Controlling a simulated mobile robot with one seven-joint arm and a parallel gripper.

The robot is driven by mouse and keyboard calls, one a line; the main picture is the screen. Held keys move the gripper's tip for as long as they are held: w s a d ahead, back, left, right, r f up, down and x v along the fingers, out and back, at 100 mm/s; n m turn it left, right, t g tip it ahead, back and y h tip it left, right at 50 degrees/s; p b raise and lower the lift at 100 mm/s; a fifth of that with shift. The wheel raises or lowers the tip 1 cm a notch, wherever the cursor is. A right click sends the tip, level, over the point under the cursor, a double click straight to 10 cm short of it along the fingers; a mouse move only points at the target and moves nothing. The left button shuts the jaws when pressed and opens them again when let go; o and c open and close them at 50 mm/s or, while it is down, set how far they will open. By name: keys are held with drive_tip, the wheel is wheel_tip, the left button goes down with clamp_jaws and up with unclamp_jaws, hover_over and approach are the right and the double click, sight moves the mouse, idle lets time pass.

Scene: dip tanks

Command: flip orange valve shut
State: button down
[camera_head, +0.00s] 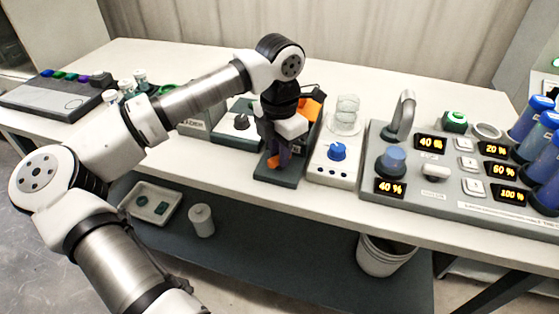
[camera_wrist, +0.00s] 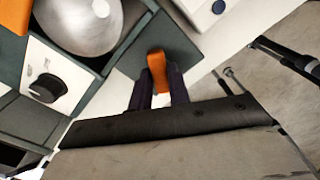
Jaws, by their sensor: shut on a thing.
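The orange valve handle (camera_wrist: 157,68) stands between the two dark fingers of my gripper (camera_wrist: 160,84) in the wrist view, and the fingers are shut on it. In the head view my gripper (camera_head: 277,152) is low over a dark grey base plate (camera_head: 275,176) near the table's front edge. Only a small orange bit of the handle (camera_head: 272,162) shows there beside the fingers. The rest of the valve is hidden by the gripper. A larger orange part (camera_head: 310,108) shows behind my wrist; I cannot tell what it belongs to.
A white unit with a blue knob (camera_head: 337,151) stands close to the right. Further right is a grey panel (camera_head: 437,208) with lit displays and blue cylinders. A black-knobbed unit (camera_head: 240,122) is just left. A white bucket (camera_head: 383,256) stands below the table.

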drive_tip(key=m+b, duration=0.3)
drive_tip(key=m, duration=0.2)
drive_tip(key=shift+f+m, duration=0.1)
drive_tip(key=shift+m, duration=0.2)
drive_tip(key=m+b, duration=0.1)
drive_tip(key=m, duration=0.4)
drive_tip(key=shift+m+b, duration=0.3)
drive_tip(key=shift+b, duration=0.05)
drive_tip(key=c, duration=1.3)
unclamp_jaws()
drive_tip(key=shift+r, duration=0.25)
wheel_tip(320, 180, up, 14)
drive_tip(key=shift+f, duration=0.2)
